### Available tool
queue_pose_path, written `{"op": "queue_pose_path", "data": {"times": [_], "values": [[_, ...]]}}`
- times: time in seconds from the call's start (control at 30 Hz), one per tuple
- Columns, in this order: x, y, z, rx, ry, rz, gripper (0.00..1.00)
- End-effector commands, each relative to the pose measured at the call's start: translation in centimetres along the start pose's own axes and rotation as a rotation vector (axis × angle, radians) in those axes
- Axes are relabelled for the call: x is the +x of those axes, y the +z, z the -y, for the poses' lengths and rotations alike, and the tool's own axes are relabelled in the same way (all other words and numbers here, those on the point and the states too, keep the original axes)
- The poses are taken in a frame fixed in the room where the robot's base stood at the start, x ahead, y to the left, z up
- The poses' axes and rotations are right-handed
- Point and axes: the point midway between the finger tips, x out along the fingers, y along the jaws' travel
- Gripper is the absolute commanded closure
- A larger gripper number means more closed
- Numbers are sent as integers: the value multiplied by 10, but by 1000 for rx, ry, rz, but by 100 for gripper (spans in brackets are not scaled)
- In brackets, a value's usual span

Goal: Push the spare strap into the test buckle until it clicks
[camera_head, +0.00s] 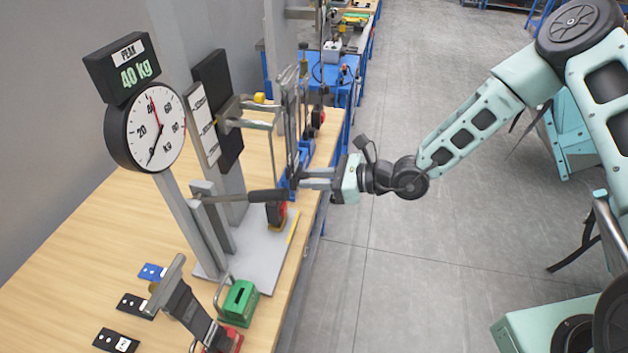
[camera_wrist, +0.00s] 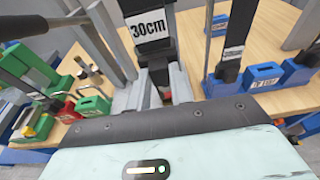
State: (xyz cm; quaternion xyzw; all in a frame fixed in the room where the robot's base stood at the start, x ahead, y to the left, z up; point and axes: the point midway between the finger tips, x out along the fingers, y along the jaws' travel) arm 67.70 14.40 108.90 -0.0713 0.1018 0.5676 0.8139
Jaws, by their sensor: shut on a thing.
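My gripper (camera_head: 310,180) reaches left over the table edge, in among the upright parts of the rig. In the wrist view my gripper (camera_wrist: 156,92) is shut, and a black strap labelled "30cm" (camera_wrist: 150,32) runs down between its two grey fingers. I cannot read whether this strap is the spare one. To its right, another black strap (camera_wrist: 234,50) with a small label runs down to blue blocks, one of them a blue block with a white label (camera_wrist: 262,79). I cannot tell which part is the test buckle. The lower end of the held strap is partly hidden.
A round dial (camera_head: 155,128) under a "PEAK 40 Kg" display (camera_head: 122,68) stands left of the rig. A green block (camera_head: 239,302) and a red block (camera_head: 226,340) stand at the front table edge. Small labelled plates lie on the wood. The aisle floor (camera_head: 410,240) is clear.

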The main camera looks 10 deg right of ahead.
Motion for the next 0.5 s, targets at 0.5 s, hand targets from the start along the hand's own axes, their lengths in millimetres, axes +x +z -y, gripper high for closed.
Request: {"op": "queue_pose_path", "data": {"times": [0.5], "values": [[18, 4, -1, -1, 1, 1, 100]]}}
